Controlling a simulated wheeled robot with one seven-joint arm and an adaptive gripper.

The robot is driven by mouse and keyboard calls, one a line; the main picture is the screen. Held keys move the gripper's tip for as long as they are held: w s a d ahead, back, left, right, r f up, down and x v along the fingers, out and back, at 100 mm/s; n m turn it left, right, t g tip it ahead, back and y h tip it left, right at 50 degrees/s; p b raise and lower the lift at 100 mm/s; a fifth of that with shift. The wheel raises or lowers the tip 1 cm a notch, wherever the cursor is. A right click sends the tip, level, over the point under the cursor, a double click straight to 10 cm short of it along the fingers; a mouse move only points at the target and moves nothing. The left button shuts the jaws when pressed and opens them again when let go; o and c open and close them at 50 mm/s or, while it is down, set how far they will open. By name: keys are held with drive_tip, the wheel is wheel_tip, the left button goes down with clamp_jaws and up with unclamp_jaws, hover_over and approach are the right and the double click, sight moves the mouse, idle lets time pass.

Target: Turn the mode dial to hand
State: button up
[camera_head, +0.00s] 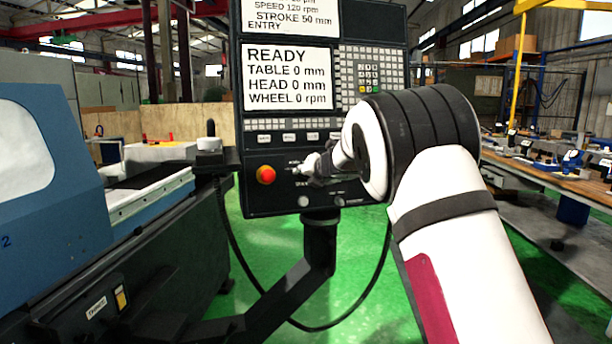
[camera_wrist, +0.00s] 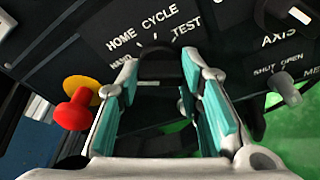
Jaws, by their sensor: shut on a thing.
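The black mode dial (camera_wrist: 160,66) sits on the dark panel in the wrist view, below the printed words HOME, CYCLE and TEST, with a partly covered HAND label (camera_wrist: 120,60) at its left. My gripper (camera_wrist: 161,78) has its two teal-padded fingers on either side of the dial and is shut on it. The dial's pointer is too dark to read. In the head view my gripper (camera_head: 312,166) reaches the lower part of the control panel (camera_head: 255,192) from the right, and hides the dial there.
A red emergency button with a yellow base (camera_head: 265,174) lies just left of my gripper; it also shows in the wrist view (camera_wrist: 76,104). A grey switch (camera_wrist: 284,88) marked SHUT and OPEN is at the right. The screen (camera_head: 290,77) reads READY.

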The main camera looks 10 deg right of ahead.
drive_tip(key=shift+a+f, duration=0.1)
idle(0.3)
drive_tip(key=o, duration=1.2)
drive_tip(key=shift+c, duration=0.2)
drive_tip(key=shift+s, duration=0.1)
drive_tip(key=v, duration=1.2)
